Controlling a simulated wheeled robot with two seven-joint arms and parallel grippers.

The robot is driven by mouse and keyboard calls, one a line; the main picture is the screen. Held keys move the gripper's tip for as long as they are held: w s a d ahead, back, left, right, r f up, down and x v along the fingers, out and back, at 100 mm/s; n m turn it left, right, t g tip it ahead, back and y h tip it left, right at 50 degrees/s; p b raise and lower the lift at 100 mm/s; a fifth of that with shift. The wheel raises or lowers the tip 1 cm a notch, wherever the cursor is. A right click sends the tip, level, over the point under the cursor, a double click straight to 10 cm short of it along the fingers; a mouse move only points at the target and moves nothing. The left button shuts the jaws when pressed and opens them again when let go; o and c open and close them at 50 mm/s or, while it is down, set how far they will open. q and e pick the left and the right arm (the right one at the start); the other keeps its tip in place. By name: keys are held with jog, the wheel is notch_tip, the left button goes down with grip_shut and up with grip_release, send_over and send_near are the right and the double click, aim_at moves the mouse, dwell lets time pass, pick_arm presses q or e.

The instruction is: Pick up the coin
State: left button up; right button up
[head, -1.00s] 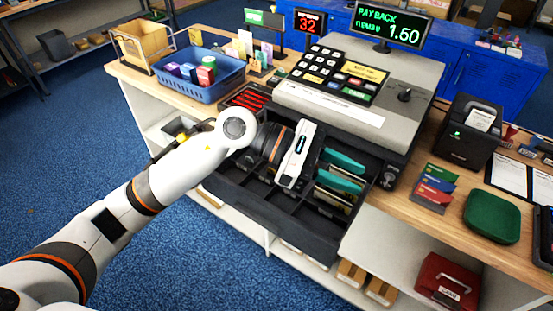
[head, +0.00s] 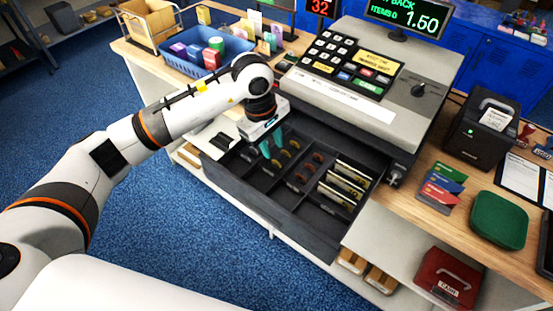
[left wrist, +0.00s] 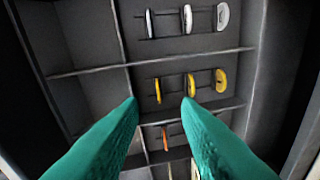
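The open cash drawer (head: 262,203) has rows of coins standing on edge in compartments. My left gripper (head: 271,152) points down into it, its teal fingers apart and empty. In the left wrist view, a gold coin (left wrist: 157,90) stands between the lines of the two fingertips (left wrist: 161,100), just ahead of them. Two more gold coins stand to its right, one (left wrist: 191,85) near the right fingertip and one (left wrist: 221,80) farther off. Silver coins (left wrist: 187,19) stand in the compartment above, and a copper coin (left wrist: 165,138) shows below between the fingers. My right gripper is not in view.
Banknotes (head: 345,185) stand in the drawer's right compartments. The register (head: 345,105) rises behind the drawer. A blue basket (head: 212,72) sits on the counter at the left. Drawer dividers stand close around the fingers.

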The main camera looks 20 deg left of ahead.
aim_at(275, 161)
pick_arm(q)
jog(key=f, duration=0.1)
jog(key=f+p, duration=0.2)
jog(key=f, duration=0.1)
jog(key=shift+d, duration=0.35)
jog(key=shift+w+f, duration=0.15)
jog(key=shift+f, duration=0.5)
grip_shut()
